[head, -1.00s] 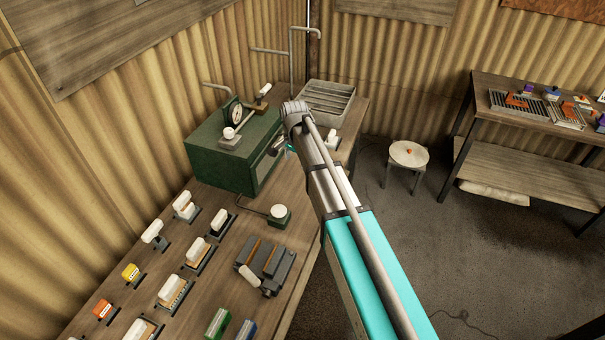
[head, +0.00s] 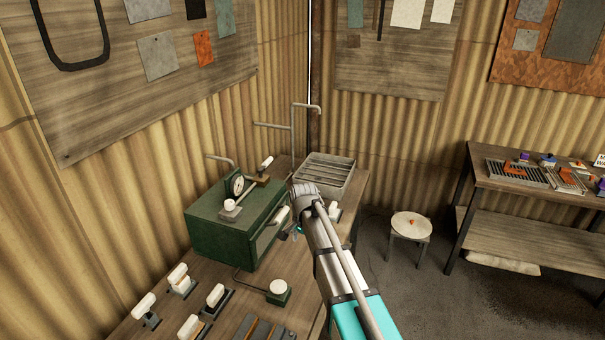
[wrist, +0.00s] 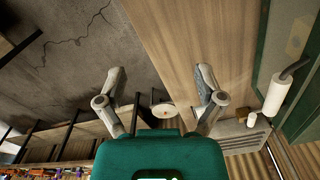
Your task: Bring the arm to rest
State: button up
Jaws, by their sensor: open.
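My arm reaches from the lower right toward the workbench (head: 228,312) in the head view. In that view my gripper is mostly hidden behind the wrist, beside the front of the green cabinet (head: 215,228). In the wrist view my gripper (wrist: 158,82) shows two fingers spread wide apart with nothing between them. Bench wood and the concrete floor lie beyond the fingertips. The cabinet's white handle (wrist: 280,93) is to the right of the fingers, apart from them.
A gauge (head: 237,185) and levers sit on the cabinet. A grey slatted tray (head: 326,174) stands behind it. White-handled switches (head: 181,279) line the bench's near part. A round stool (head: 411,226) and a side table (head: 500,175) stand right, with open floor between.

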jog(key=s+d+f+n+b, duration=0.3)
jog(key=s+d+n, duration=0.1)
jog(key=s+d, duration=0.4)
jog(key=s+d+f+n+b, duration=0.3)
jog(key=s+d, duration=0.5)
jog(key=s, duration=0.4)
jog(key=shift+s+d+f+n, duration=0.15)
jog(key=shift+s+d+n, duration=0.1)
jog(key=shift+s+n, duration=0.2)
